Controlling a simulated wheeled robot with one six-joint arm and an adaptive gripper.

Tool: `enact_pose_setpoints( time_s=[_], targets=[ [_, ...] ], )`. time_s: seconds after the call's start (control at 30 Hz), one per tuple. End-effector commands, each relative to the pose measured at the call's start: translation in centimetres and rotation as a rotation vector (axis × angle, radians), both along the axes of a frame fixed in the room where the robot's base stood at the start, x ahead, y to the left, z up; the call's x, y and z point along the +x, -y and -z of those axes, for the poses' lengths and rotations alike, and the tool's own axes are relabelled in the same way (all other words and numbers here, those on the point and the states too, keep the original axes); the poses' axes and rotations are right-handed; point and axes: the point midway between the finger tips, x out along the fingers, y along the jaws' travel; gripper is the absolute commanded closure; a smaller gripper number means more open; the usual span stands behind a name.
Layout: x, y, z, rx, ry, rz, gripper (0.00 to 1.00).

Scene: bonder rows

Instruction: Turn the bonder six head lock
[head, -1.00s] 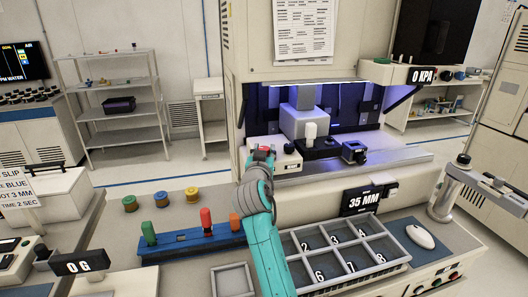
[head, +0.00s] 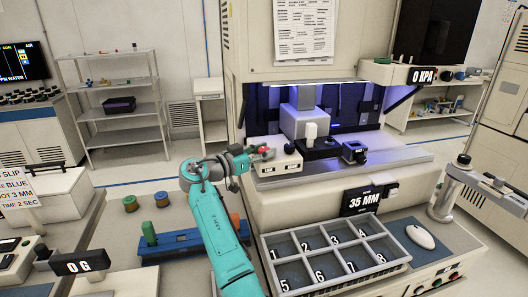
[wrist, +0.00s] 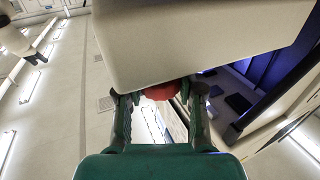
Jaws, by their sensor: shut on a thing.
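The bonder (head: 310,185) stands at centre right with a lit work bay. A small cream block (head: 278,169) sits at the bay's left front, with a red knob (head: 265,152) at its left end. My gripper (head: 259,154) reaches it from the left, with its fingers around the knob. In the wrist view the red knob (wrist: 161,90) shows between the two fingertips, under the pale block (wrist: 200,40) that fills the top. The fingers are shut on it; the pale block hides part of it.
A dark knob (head: 289,148) is on top of the cream block. A grey numbered tray (head: 262,250) lies in front of the bonder. A blue rack (head: 160,250) with a green peg is at left, partly behind my arm. A mouse (head: 420,236) is at right.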

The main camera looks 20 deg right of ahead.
Motion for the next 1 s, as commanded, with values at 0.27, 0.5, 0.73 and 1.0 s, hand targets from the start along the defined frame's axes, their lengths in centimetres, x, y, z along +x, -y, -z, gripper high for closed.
enact_pose_setpoints(
  time_s=[0.27, 0.5, 0.73, 1.0],
  targets=[
    [0.05, 0.01, 0.08, 0.000, -0.002, 0.100, 0.97],
    [0.04, 0.04, 0.15, 0.001, -0.003, 0.129, 0.97],
    [0.03, 0.07, 0.20, 0.002, -0.004, 0.131, 0.97],
    [0.02, 0.08, 0.18, 0.002, -0.004, 0.131, 0.36]
  ],
)
